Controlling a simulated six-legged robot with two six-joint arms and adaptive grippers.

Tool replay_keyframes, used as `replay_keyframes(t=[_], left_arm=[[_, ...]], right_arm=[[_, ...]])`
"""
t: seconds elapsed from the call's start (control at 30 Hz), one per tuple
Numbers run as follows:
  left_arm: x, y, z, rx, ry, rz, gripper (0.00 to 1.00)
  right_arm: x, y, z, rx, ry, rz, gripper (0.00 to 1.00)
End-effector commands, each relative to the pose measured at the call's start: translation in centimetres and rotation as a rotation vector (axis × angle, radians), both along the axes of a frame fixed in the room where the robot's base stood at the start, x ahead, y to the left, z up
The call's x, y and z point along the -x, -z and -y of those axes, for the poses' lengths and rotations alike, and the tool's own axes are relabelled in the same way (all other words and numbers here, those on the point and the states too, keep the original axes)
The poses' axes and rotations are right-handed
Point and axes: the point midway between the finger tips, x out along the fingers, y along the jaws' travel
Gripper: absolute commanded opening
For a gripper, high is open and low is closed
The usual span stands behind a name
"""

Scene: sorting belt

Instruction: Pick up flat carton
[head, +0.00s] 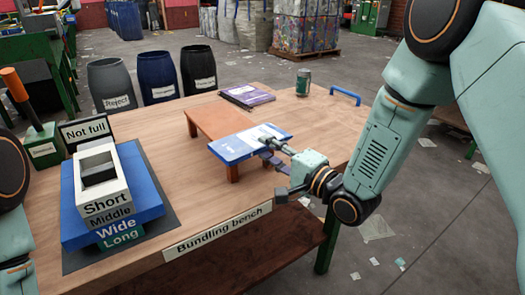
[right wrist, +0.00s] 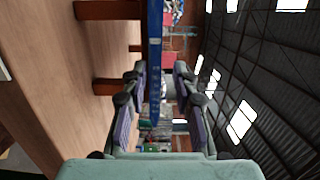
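The flat carton (head: 236,149) is a thin blue and white piece. It lies level on a low brown stand (head: 212,122) on the bench, overhanging the stand's right end. My right gripper (head: 268,148) is at the carton's right edge. In the right wrist view the carton (right wrist: 155,50) appears edge-on as a blue strip between the two fingers of the gripper (right wrist: 160,72). Gaps show on both sides of the strip, so the fingers are open and apart from it. My left gripper is out of view; only parts of my left arm show at the left edge.
A stack of labelled blocks (head: 104,203) stands at the left by a "Not full" sign (head: 85,131). A purple book (head: 247,95), green can (head: 303,82) and blue handle (head: 345,94) are at the back. Bins (head: 112,85) stand behind the bench (head: 215,210). Its front middle is clear.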

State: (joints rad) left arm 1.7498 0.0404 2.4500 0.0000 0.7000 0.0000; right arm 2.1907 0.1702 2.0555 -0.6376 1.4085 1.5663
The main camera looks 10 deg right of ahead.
Motion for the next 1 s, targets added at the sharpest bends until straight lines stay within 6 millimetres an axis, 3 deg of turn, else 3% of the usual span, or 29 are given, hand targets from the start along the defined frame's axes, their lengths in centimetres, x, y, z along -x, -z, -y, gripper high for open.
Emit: replay_keyframes(t=[0.5,1.0], left_arm=[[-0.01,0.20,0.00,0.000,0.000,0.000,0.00],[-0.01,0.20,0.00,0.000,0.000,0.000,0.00]], right_arm=[[-1.06,-0.03,-0.84,-0.002,0.000,0.000,0.28],[-1.04,-0.03,-0.82,-0.001,0.000,0.000,0.07]])
